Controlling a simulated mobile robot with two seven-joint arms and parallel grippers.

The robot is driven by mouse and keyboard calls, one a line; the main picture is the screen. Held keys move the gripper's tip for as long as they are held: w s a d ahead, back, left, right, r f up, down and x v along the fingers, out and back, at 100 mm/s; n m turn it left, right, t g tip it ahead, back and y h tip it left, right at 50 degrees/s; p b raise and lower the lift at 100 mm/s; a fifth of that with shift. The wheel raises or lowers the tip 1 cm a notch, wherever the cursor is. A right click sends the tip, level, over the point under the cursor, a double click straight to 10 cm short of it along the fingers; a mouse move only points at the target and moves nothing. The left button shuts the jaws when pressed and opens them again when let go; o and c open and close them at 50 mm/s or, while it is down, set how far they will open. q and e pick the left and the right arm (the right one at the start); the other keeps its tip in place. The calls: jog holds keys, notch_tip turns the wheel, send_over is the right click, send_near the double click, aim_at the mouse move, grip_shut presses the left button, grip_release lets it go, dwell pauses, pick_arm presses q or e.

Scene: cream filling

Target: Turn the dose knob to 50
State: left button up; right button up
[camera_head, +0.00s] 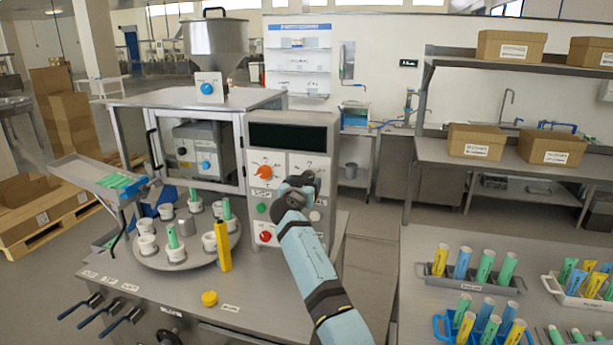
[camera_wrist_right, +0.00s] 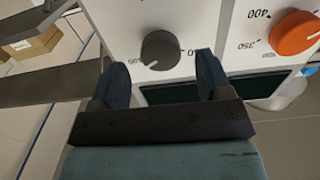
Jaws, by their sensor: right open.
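The control panel (camera_head: 292,135) of the filling machine has a dark display and two dials. A dark grey knob (camera_wrist_right: 160,50), likely the dose knob, shows in the right wrist view with a white pointer mark. My right gripper (camera_head: 303,183) is in front of the panel's right dial and largely hides it in the head view. In the wrist view my right gripper (camera_wrist_right: 162,70) is open, a finger to each side of the grey knob. Contact cannot be told. The scale is partly hidden and its reading is unclear. My left gripper is not in view.
An orange knob (camera_head: 265,171) sits left of the gripper; its scale shows 350 and 400 in the wrist view. A green button (camera_head: 262,208) and red knob (camera_head: 265,236) are below it. A turntable (camera_head: 180,257) with cups and a yellow post (camera_head: 223,245) stand left.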

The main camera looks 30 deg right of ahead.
aim_at(308, 177)
jog(key=shift+x, duration=1.25)
jog(key=c, duration=0.9)
